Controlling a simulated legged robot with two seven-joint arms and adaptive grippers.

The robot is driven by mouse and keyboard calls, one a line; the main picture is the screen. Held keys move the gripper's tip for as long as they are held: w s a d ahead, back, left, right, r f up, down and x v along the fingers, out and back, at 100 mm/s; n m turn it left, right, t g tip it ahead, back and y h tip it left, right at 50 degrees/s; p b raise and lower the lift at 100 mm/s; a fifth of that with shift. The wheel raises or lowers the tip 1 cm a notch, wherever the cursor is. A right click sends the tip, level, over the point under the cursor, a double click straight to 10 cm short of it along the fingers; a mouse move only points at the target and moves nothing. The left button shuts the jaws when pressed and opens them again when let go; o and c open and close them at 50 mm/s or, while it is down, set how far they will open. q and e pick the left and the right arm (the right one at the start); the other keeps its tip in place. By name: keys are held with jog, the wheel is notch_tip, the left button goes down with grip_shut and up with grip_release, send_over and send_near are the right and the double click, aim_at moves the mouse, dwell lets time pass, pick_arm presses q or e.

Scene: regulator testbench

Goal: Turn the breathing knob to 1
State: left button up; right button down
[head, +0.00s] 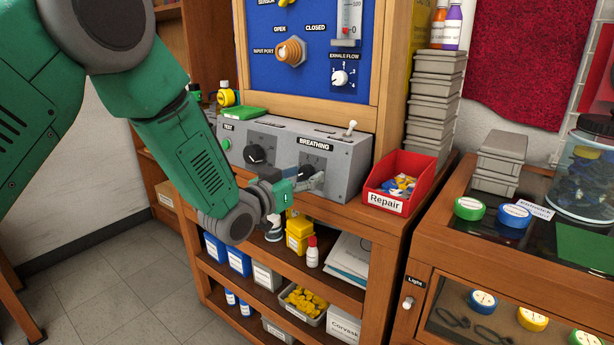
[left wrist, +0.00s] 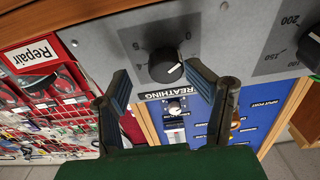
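The breathing knob (left wrist: 165,65) is a black round knob with a white pointer mark, on the grey test box. In the left wrist view its mark points to the lower right of the picture; the small numbers around it are hard to read. My left gripper (head: 312,182) is in front of the box's face. In the left wrist view its two fingers (left wrist: 160,84) are open, one on each side of the knob, with visible gaps. My right gripper is not in view.
Another black knob (head: 255,154) and a green button (head: 226,144) are on the box's face, with a toggle switch (head: 351,128) on top. A red "Repair" bin (head: 416,165) stands to the right. A blue panel (head: 306,75) rises behind; shelves with boxes are below.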

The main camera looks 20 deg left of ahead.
pick_arm(q)
jog(key=shift+w+a+f, duration=0.2)
jog(key=shift+w+a, duration=0.35)
jog(key=shift+a, duration=0.1)
jog(key=shift+s+d+r, duration=0.1)
jog(key=shift+d+r, duration=0.05)
jog(key=shift+d, duration=0.15)
jog(key=c, duration=0.3)
jog(key=shift+d, duration=0.3)
jog(key=c, duration=0.7)
jog(key=shift+d, duration=0.15)
jog(key=shift+c, duration=0.7)
jog(key=shift+a+m, duration=0.3)
jog(key=shift+a, duration=0.1)
jog(key=m, duration=0.3)
jog(key=shift+d+g+h, duration=0.2)
jog(key=shift+g+h, duration=0.1)
jog(key=shift+h, duration=0.1)
jog(key=m, duration=0.4)
jog(key=shift+a+g+h, duration=0.1)
jog(key=shift+g+h, duration=0.2)
jog(key=shift+h, duration=0.1)
jog(key=shift+m+g, duration=0.3)
jog(key=shift+m, duration=1.4)
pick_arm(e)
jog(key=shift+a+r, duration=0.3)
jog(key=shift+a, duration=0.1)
pick_arm(q)
jog(key=shift+h, duration=0.3)
